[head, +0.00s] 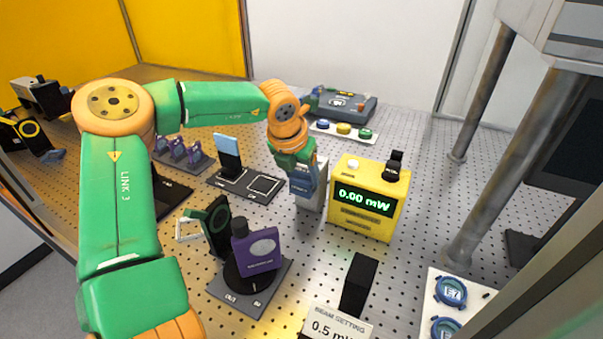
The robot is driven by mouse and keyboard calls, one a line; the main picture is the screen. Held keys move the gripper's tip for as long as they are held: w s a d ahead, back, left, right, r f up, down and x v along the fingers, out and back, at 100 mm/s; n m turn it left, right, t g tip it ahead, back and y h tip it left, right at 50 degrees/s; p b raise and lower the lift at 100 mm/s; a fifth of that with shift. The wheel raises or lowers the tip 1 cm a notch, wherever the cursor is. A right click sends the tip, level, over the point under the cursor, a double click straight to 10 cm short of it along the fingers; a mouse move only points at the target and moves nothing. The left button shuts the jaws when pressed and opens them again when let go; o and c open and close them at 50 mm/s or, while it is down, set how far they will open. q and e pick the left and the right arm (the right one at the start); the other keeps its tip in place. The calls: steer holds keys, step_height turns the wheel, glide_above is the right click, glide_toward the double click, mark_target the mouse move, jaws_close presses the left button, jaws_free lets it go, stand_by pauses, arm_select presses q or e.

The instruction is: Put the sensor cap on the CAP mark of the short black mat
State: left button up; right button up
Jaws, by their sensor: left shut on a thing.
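My left gripper (303,188) is shut in front of a light grey upright block (317,190), left of the yellow meter. The thing in its jaws, which seems to be the sensor cap, is hidden by the fingers; I cannot tell whether it touches the block. A short black mat (229,185) lies left of the gripper. It has a white outlined square on its right part and a pale blue card standing in a black holder at its back left. Its lettering is too small to read. My right gripper is not in view.
The yellow meter (362,222) reads 0.00 mW. A purple device (256,248) on a round black base stands in front on a dark mat (224,291). A black block (358,284) stands behind the beam setting sign (338,326). Grey posts (525,160) rise at right.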

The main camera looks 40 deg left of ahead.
mark_target(302, 171)
arm_select(q)
steer(key=shift+r+p, duration=1.85)
steer(key=shift+r, duration=1.25)
